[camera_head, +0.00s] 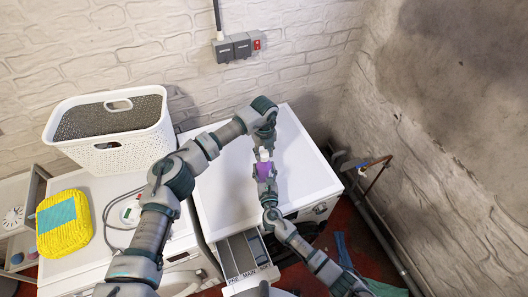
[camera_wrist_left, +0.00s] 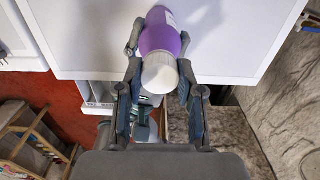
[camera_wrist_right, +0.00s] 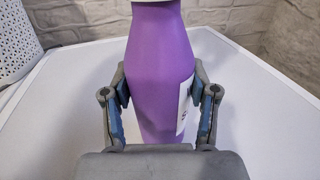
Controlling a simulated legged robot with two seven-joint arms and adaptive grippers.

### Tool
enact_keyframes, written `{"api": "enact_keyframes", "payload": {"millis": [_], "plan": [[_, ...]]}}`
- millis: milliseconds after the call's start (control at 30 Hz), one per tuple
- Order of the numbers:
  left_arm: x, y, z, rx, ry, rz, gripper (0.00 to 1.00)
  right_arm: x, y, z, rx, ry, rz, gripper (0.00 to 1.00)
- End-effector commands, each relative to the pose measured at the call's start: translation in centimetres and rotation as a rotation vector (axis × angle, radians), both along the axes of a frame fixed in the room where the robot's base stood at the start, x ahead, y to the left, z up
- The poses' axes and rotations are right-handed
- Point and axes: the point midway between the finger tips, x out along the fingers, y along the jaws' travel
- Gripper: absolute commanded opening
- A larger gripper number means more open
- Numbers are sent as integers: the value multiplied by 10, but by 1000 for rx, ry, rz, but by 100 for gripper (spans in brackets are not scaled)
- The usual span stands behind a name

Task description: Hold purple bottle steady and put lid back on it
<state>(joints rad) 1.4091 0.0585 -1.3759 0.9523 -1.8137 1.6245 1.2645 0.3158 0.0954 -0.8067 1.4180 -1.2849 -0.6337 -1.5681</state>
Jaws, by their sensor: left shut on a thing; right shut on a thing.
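The purple bottle (camera_head: 263,171) stands upright above the white machine top, near its front. My right gripper (camera_head: 267,181) is shut on the bottle's body from the front; the right wrist view shows its fingers on both sides of the bottle (camera_wrist_right: 160,60). The white lid (camera_head: 264,155) is at the bottle's mouth. My left gripper (camera_head: 264,148) comes down from above and is shut on the lid, which shows between its fingers in the left wrist view (camera_wrist_left: 160,73). The lid's lower edge meets the bottle neck in the right wrist view (camera_wrist_right: 155,3). I cannot tell whether it is fully seated.
The white machine top (camera_head: 225,195) is clear around the bottle. An open drawer (camera_head: 245,255) juts out at its front. A white laundry basket (camera_head: 110,140) and a yellow package (camera_head: 62,222) stand to the left. A wall pipe (camera_head: 378,175) is at the right.

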Motion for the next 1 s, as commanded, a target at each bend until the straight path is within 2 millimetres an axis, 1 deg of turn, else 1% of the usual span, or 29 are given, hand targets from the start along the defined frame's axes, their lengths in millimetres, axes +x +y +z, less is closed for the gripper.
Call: {"api": "enact_keyframes", "payload": {"millis": [67,167,267,500,800,933,1000], "plan": [[0,-1,0,-2,-2,-22,0,-1,1,0,-1,0,3,0],[0,-1,0,-2,-1,-138,0,-1,1,0,-2,0,3,0],[1,-1,1,-2,-3,-363,0,-1,2,0,-2,0,4,0],[1,0,0,-3,-3,-1009,0,-1,2,0,-1,0,4,0],[2,0,-1,-3,0,-1789,0,-1,2,0,-1,0,5,0],[2,0,0,-3,-2,-2021,0,-1,2,0,-1,0,5,0],[2,0,-1,-3,-2,-2008,0,-1,2,0,-1,0,5,0]]}}
